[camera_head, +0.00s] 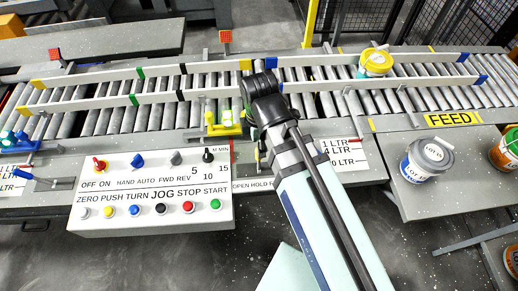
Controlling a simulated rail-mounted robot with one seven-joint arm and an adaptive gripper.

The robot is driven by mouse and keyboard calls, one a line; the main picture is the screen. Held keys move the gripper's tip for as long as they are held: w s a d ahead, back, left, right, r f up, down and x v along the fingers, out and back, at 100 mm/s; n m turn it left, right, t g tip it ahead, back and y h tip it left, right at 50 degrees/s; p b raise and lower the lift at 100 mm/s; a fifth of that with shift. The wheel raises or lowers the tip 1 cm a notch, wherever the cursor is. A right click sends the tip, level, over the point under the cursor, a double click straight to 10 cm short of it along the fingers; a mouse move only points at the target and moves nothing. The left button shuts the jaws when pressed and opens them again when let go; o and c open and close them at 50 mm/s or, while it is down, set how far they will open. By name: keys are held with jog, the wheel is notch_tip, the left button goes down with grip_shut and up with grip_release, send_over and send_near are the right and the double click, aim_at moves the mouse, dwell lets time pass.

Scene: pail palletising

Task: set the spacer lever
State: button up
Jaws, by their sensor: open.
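Label plates reading 1 LTR, 4 LTR and 10 LTR (344,156) stand at the conveyor's front edge, partly covered by my arm. A similar plate shows at the far left, with a blue-tipped lever (22,173) beside it. No lever is labelled as the spacer lever, so I cannot tell which it is. My gripper (263,86) is dark and open, over the middle of the roller conveyor. Its fingertips are hard to make out. It holds nothing that I can see. My arm hides part of the OPEN HOLD label (252,186) and the front edge there.
A control panel (150,185) with knobs and buttons stands front left. A yellow-lidded pail (375,62) is on the roller conveyor (120,117) between white guide rails. A grey-lidded pail (427,160) stands on the right-hand table, with more pails at the right edge.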

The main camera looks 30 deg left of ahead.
send_over(259, 162)
jog(key=shift+w+a+f, duration=0.1)
jog(key=shift+w+f, duration=0.05)
jog(key=shift+f, duration=0.9)
jog(key=shift+w+a+f, duration=0.1)
jog(key=shift+f, duration=0.95)
grip_shut()
